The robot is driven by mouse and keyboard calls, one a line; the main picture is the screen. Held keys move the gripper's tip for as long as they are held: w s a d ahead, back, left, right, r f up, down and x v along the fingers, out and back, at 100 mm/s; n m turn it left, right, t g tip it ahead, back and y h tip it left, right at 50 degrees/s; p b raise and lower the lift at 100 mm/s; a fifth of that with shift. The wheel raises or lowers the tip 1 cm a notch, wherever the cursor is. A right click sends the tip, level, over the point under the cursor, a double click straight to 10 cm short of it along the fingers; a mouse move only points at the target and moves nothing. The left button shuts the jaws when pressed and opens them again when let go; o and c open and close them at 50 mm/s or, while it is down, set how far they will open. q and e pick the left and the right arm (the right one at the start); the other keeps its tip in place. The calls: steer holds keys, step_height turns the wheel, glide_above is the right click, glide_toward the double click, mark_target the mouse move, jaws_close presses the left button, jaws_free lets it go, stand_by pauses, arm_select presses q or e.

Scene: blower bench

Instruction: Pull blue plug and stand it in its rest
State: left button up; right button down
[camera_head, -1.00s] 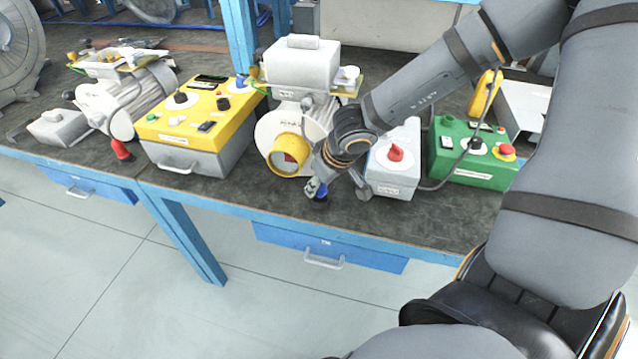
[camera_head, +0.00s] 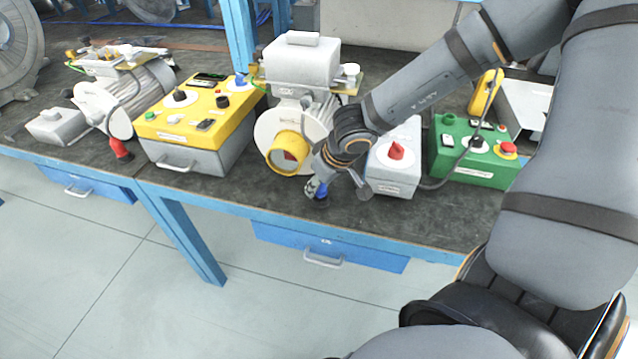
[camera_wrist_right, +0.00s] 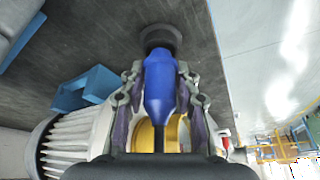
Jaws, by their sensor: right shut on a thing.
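The blue plug (camera_head: 321,189) is between the fingers of my right gripper (camera_head: 318,186), low over the front of the bench. In the right wrist view, the gripper (camera_wrist_right: 160,95) is shut on the blue plug (camera_wrist_right: 159,82), with one finger on each side. The plug's far end meets a dark round cup (camera_wrist_right: 161,38) on the bench top. I cannot tell how deep it sits in it. In the head view the dark round base (camera_head: 319,201) shows under the plug, which looks about upright. A dark cable leaves the plug's near end. My left gripper is not in view.
The blower motor with a yellow ring (camera_head: 287,153) stands just behind-left of the gripper. A grey box with a red knob (camera_head: 396,160) is close on the right, then a green box (camera_head: 470,155). A yellow box (camera_head: 200,125) is left. The bench's front edge (camera_head: 340,230) is near.

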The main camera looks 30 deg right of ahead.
steer(key=shift+f, duration=0.25)
steer(key=c, duration=0.9)
jaws_free()
steer(key=shift+r, duration=0.1)
steer(key=v, duration=0.7)
steer(key=shift+s+r, duration=0.1)
